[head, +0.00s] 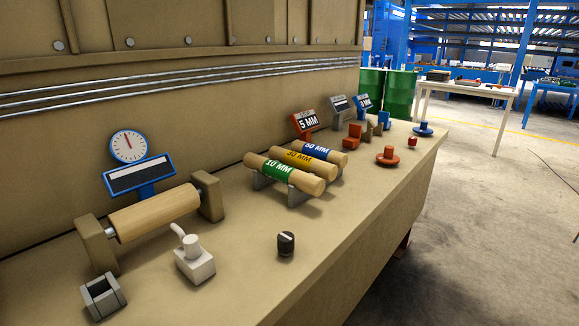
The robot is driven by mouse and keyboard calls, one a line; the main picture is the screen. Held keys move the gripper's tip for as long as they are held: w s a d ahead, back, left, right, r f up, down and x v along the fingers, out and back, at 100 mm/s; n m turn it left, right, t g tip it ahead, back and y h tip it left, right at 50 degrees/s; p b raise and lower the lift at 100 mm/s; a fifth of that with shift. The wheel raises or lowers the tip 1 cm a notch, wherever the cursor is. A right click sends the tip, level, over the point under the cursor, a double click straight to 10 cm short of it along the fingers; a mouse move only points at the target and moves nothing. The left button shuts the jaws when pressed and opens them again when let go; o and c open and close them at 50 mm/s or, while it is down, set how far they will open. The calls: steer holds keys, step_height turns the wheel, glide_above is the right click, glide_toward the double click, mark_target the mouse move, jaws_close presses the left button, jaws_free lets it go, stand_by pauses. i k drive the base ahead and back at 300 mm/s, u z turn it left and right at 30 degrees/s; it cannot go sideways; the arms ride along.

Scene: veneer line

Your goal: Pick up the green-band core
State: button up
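The green-band core (283,173) is a pale wooden cylinder with a green band reading 10 MM. It lies on a grey cradle (262,182), nearest of three cores in a row on the bench. Behind it lie a yellow-band core (303,161) and a blue-band core (322,152), close beside it. The yellow band's label is partly hidden by the green-band core. My gripper is not in view.
On the bench (335,235), a wooden roller (153,213) sits between two brown brackets under a dial gauge (128,146). A white lever block (194,262), a dark knob (286,244) and a grey holder (103,296) stand in front. Red and blue fixtures stand right.

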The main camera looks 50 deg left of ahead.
mark_target(312, 185)
steer(key=u, duration=0.5)
steer(key=i, duration=0.8)
steer(key=u, duration=0.85)
